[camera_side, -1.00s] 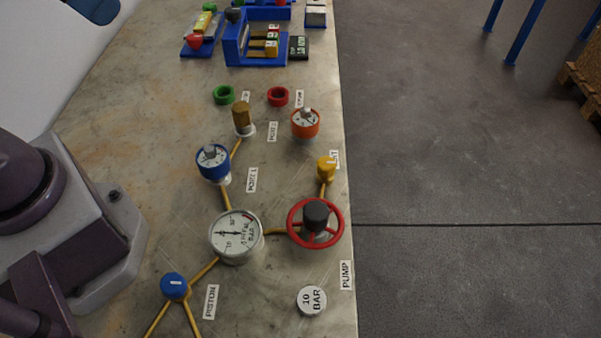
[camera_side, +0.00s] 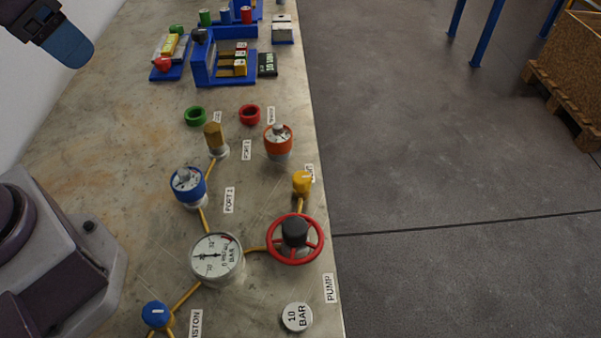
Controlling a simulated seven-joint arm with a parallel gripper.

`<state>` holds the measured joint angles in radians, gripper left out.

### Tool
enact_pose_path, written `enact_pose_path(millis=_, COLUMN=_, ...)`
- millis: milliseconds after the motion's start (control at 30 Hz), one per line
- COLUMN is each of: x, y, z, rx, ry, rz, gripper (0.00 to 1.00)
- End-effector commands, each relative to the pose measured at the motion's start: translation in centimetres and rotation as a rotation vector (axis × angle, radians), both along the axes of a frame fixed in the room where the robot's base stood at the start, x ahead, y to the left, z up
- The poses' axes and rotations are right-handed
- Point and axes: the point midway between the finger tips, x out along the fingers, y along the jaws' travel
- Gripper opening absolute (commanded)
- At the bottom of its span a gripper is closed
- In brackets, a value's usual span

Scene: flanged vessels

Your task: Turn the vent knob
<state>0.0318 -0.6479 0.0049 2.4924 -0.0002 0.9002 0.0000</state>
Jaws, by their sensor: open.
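A yellow knob (camera_side: 301,182) stands near the table's right edge, beside a partly hidden label (camera_side: 310,173) that seems to read VENT. A yellow pipe runs from it down toward the red handwheel (camera_side: 294,240). My gripper (camera_side: 68,48), dark with a blue end, shows at the top left corner, high above the table and far from the yellow knob. It is open, with nothing seen in it; its far finger is hidden.
A gauge (camera_side: 217,258), a blue knob (camera_side: 157,315), blue (camera_side: 188,186) and orange (camera_side: 278,141) dial-topped fittings and a brass plug (camera_side: 214,138) crowd the table. Green (camera_side: 195,116) and red (camera_side: 249,114) rings lie behind them. Blue racks (camera_side: 222,66) stand farther back. Bare tabletop lies left.

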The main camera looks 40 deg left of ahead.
Motion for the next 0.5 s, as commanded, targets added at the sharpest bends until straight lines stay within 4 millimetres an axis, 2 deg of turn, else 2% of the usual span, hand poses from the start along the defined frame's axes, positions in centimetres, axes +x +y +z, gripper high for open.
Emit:
enact_pose_path(millis=100, x=2.0, y=-1.1, z=-1.9, rx=-0.031, ry=0.127, rz=-0.016, gripper=0.62)
enact_pose_path(millis=233, x=5.0, y=-2.8, z=-4.0, rx=-0.11, ry=0.249, rz=0.055, gripper=0.62)
enact_pose_path(millis=367, x=8.1, y=-4.7, z=-6.7, rx=-0.196, ry=0.361, rz=0.204, gripper=0.62)
enact_pose_path(millis=500, x=11.5, y=-7.0, z=-10.5, rx=-0.28, ry=0.474, rz=0.429, gripper=0.62)
